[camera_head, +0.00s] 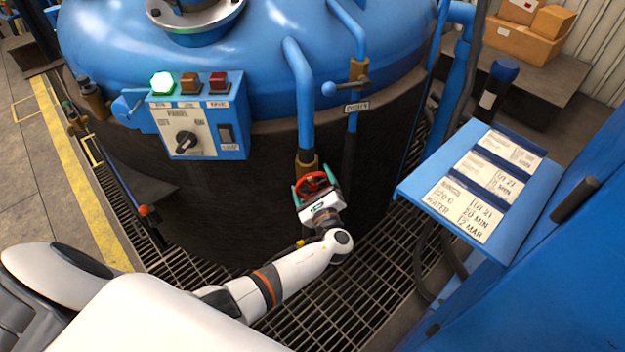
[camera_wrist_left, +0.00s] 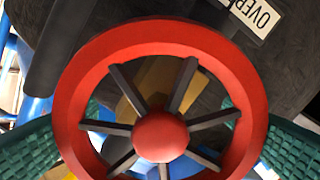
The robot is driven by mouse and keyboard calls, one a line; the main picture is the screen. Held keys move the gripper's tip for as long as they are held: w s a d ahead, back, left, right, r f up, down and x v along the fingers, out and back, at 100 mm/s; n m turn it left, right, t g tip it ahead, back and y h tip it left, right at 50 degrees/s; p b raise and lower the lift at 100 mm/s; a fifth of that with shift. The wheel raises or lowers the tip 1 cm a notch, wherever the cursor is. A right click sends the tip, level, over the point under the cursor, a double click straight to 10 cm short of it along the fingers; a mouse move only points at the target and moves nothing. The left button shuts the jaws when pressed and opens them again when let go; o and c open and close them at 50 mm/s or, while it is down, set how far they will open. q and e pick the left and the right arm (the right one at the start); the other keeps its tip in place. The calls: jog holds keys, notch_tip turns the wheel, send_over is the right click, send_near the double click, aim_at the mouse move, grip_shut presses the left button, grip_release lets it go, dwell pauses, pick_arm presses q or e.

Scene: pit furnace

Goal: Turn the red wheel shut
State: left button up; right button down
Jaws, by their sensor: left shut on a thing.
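The red wheel (camera_head: 314,182) sits on a brass valve body at the lower end of a blue pipe on the furnace side. In the left wrist view the red wheel (camera_wrist_left: 162,122) fills the middle, with dark spokes and a red hub. My left gripper (camera_head: 316,190) is shut on the wheel. Its green ribbed finger pads show on both sides of the rim in the left wrist view. Part of the wheel is hidden by the gripper in the head view. My right gripper is not in view.
A blue panel (camera_head: 197,115) with a lit green lamp and a black knob is on the furnace at left. A lever valve (camera_head: 345,87) sits above right of the wheel. A blue board with labels (camera_head: 408,187) stands at right. Metal grating (camera_head: 345,300) covers the floor.

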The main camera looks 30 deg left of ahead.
pick_arm(q)
jog(key=shift+f+m+p, duration=0.1)
jog(key=shift+m+p, duration=0.5)
jog(key=shift+m, duration=1)
jog(key=o, duration=0.7)
jog(key=shift+d, duration=0.1)
jog(key=shift+s, duration=0.1)
jog(key=v, duration=1.2)
jog(key=shift+b, duration=0.3)
